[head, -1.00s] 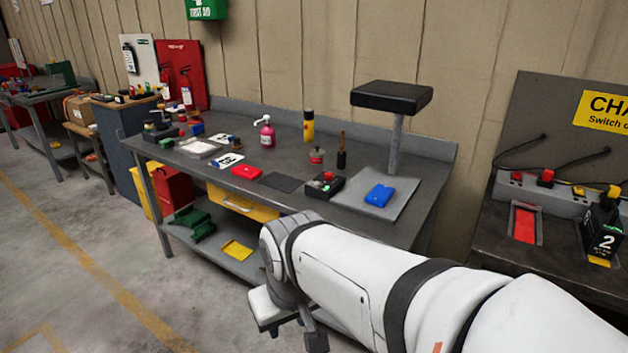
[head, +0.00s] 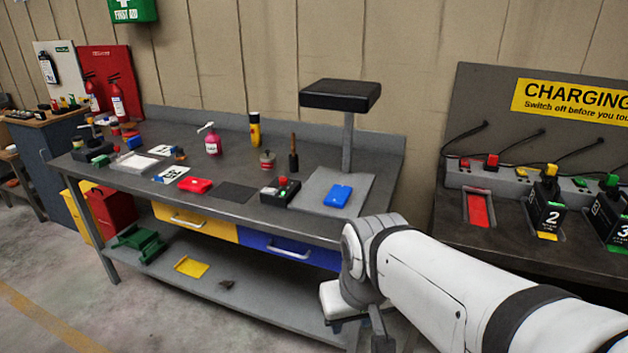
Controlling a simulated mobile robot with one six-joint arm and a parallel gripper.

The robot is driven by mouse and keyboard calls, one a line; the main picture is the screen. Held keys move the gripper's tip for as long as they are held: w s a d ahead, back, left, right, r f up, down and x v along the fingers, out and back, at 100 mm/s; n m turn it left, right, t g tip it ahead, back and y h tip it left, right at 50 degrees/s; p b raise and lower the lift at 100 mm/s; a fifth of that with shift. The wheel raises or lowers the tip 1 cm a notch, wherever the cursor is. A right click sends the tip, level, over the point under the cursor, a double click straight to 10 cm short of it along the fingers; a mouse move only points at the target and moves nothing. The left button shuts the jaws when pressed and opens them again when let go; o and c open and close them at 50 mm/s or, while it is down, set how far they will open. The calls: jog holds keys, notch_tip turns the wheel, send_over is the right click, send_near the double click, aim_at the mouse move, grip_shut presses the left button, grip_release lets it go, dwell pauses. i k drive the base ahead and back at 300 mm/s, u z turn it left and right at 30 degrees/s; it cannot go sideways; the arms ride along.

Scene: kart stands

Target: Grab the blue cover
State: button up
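A small flat blue piece, which looks like the blue cover (head: 339,196), lies on a grey square plate (head: 362,187) near the right end of the workbench. The plate is under a black-topped post stand. My gripper (head: 358,334) is at the bottom of the head view, in front of the bench's right end and below its top. It is apart from the blue piece. My wrist and arm hide much of it, and its fingertips are not clear.
A black box with red and green buttons (head: 280,191) stands just left of the plate. The black-topped stand (head: 340,96) rises behind the blue piece. A red flat piece (head: 195,184) lies farther left. A charging bench (head: 590,262) stands at right.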

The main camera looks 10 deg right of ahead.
aim_at(339, 195)
jog(key=u, duration=0.1)
jog(key=i, duration=1)
jog(key=z, duration=0.1)
